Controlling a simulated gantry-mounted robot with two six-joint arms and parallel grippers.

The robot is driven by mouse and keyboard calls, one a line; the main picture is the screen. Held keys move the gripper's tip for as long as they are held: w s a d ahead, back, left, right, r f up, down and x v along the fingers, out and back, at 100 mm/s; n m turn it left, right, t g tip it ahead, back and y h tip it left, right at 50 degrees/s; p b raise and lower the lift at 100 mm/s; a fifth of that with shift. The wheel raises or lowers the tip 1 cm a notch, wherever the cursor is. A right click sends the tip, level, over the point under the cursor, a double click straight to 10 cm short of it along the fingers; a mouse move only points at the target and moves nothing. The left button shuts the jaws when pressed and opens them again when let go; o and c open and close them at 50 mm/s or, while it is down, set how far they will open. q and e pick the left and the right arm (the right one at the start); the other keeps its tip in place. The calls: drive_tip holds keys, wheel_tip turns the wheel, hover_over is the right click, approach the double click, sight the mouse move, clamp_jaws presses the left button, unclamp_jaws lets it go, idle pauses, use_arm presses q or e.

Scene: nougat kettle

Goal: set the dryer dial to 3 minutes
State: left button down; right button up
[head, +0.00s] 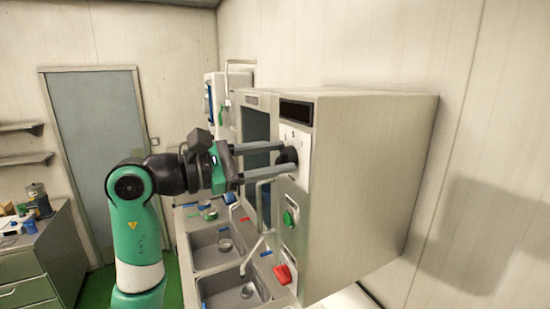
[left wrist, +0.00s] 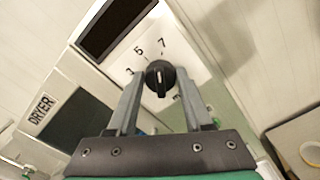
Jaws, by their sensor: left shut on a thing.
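The dryer (head: 372,185) is a grey metal box on the right of the head view. Its black dial (head: 288,155) sits on a white number plate (head: 300,140). In the left wrist view the dial (left wrist: 160,73) has a light pointer line, seen nearly upright. The numbers 3, 5 and 7 show around its upper side; which one the pointer marks I cannot tell. My left gripper (head: 286,160) is shut on the dial, one finger on each side, and it also shows in the left wrist view (left wrist: 160,82). My right gripper is not in view.
Below the dial are a green button (head: 290,217) and a red switch (head: 283,274). A dark display (head: 296,112) is above it. Sinks (head: 205,258) lie below. The wall is close on the right.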

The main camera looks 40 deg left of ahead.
use_arm(q)
drive_tip(key=n, duration=0.4)
drive_tip(key=shift+r, duration=0.1)
drive_tip(key=shift+a+n, duration=0.15)
drive_tip(key=shift+n, duration=2.8)
drive_tip(key=shift+a+n, duration=0.15)
drive_tip(key=shift+n, duration=3.1)
drive_tip(key=shift+c, duration=1.6)
unclamp_jaws()
